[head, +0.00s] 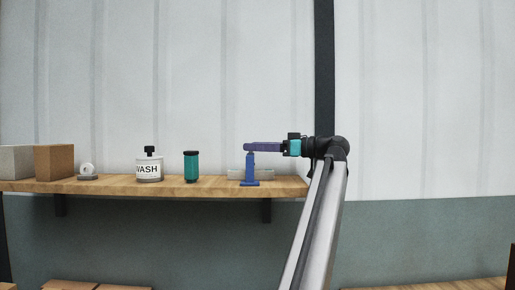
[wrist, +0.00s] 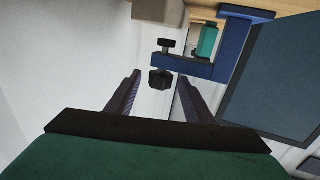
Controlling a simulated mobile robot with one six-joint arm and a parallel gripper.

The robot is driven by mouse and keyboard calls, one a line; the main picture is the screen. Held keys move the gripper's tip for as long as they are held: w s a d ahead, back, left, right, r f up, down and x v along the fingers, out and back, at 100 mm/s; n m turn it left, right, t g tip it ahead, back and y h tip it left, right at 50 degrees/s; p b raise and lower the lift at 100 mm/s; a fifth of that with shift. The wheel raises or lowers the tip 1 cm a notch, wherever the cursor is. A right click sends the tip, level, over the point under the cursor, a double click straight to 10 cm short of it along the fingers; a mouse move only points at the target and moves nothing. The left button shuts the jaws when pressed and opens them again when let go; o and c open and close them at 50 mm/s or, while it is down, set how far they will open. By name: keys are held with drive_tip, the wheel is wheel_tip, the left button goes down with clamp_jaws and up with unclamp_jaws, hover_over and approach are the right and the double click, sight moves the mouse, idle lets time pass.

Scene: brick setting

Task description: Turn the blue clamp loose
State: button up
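The blue clamp (head: 250,171) is at the right end of the wooden shelf, upright in the head view. In the wrist view the blue clamp (wrist: 232,50) is at the upper right, with a dark screw and a black knob (wrist: 161,80) on its arm. My gripper (head: 248,147) reaches in from the right at the height of the clamp's top. In the wrist view my gripper (wrist: 159,76) is open, with its two dark ribbed fingers apart. The knob appears between the fingertips, with a gap visible on each side. I cannot tell whether it is fully between them in depth.
On the shelf (head: 220,184) stand a teal canister (head: 191,167), a white WASH bottle (head: 149,169), a small white roll (head: 87,170), a brown block (head: 54,162) and a grey block (head: 16,162). A low grey piece (head: 265,175) lies behind the clamp. The wall is close behind.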

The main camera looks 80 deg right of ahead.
drive_tip(key=shift+s, duration=0.15)
drive_tip(key=s+a, duration=0.2)
drive_tip(key=s, duration=1.1)
drive_tip(key=shift+s+a, duration=0.2)
drive_tip(key=shift+a, duration=0.15)
drive_tip(key=shift+w+f, duration=0.1)
drive_tip(key=shift+w, duration=0.05)
